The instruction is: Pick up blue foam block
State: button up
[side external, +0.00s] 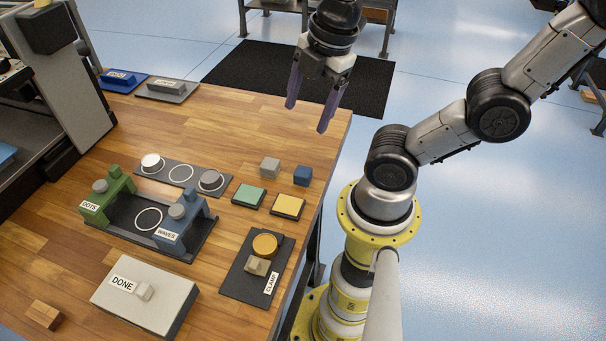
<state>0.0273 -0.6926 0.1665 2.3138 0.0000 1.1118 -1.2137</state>
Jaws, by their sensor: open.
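The blue foam block (302,175) is a small dark blue cube on the wooden table, near its right edge. My gripper (308,117) is open and empty, with two purple fingers pointing down. It hangs in the air above the table's far right corner, apart from the blue block, which shows lower in the picture.
A grey block (269,167) stands just left of the blue one. A green pad (249,196) and a yellow pad (288,206) lie in front. A clamp plate (257,265), DOTS and WAVES presses (108,194) (180,222) and a DONE box (145,294) stand nearer. Bare wood lies behind the blocks.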

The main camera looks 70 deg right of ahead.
jog(key=n+g, duration=0.1)
jog(key=n, duration=0.3)
jog(key=g, duration=0.2)
send_over(303, 171)
jog(key=f, duration=1)
jog(key=shift+s+f, duration=0.1)
jog(key=shift+s, duration=0.1)
jog(key=shift+w+f, duration=0.2)
jog(key=shift+f, duration=2.7)
grip_shut()
